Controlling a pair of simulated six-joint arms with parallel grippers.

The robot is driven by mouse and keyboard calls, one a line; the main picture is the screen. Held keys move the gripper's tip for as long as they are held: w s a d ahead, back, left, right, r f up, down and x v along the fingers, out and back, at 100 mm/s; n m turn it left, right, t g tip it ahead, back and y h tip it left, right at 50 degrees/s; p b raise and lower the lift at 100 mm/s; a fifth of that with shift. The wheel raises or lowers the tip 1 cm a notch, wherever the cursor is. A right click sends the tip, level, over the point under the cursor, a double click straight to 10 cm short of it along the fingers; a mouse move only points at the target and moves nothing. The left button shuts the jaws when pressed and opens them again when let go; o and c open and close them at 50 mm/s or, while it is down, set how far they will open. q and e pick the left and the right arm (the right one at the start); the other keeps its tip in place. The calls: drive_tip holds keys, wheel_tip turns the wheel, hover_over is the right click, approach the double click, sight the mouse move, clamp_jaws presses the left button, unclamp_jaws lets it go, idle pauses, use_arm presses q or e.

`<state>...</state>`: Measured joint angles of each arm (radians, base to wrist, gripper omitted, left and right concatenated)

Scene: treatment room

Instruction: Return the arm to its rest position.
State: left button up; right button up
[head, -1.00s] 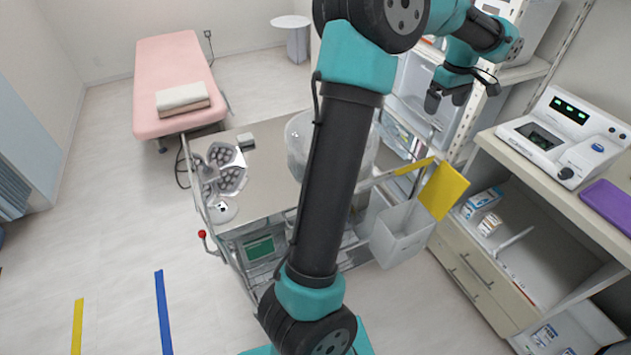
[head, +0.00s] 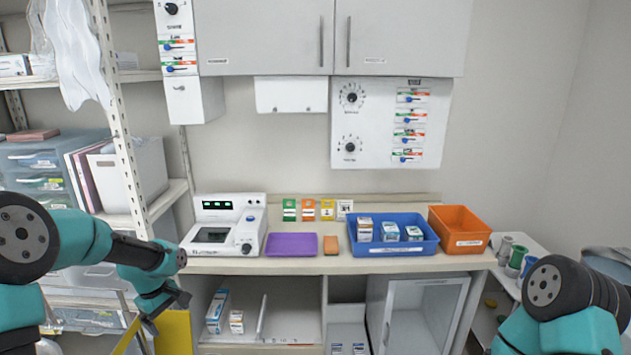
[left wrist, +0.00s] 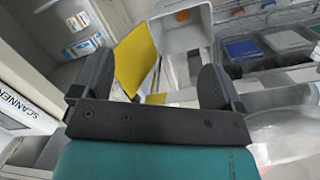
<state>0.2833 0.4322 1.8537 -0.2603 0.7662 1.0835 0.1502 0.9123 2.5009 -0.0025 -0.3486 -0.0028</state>
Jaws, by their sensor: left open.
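My left arm (head: 70,240) comes in from the left in the head view. Its gripper (head: 168,312) hangs low at the left, beside the shelf rack and in front of a yellow panel (head: 176,334). In the left wrist view the two dark fingers (left wrist: 155,88) are spread apart with nothing between them. The yellow panel (left wrist: 137,58) and an open white bin (left wrist: 186,38) show beyond the fingertips. My right arm (head: 560,300) shows at the lower right of the head view; its gripper is out of the picture.
A counter (head: 345,264) holds a white device (head: 225,228), a purple tray (head: 291,245), a blue bin (head: 385,248) with boxes, and an orange bin (head: 460,232). A shelf rack (head: 130,150) stands at the left. Below the counter, a cabinet door (head: 420,318) shows at the right.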

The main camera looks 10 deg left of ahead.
use_arm(q)
drive_tip(key=s+d+f+m+h, duration=0.1)
drive_tip(key=s+d+f+m, duration=0.35)
drive_tip(key=d+f, duration=0.55)
drive_tip(key=s+d+f+m+h, duration=0.1)
drive_tip(key=s+d+f+m, duration=0.35)
drive_tip(key=d+f, duration=0.6)
drive_tip(key=s+d+f+m, duration=0.3)
drive_tip(key=s+f, duration=0.2)
drive_tip(key=s, duration=0.4)
drive_tip(key=shift+s+d+f, duration=0.15)
drive_tip(key=shift+s+f, duration=0.15)
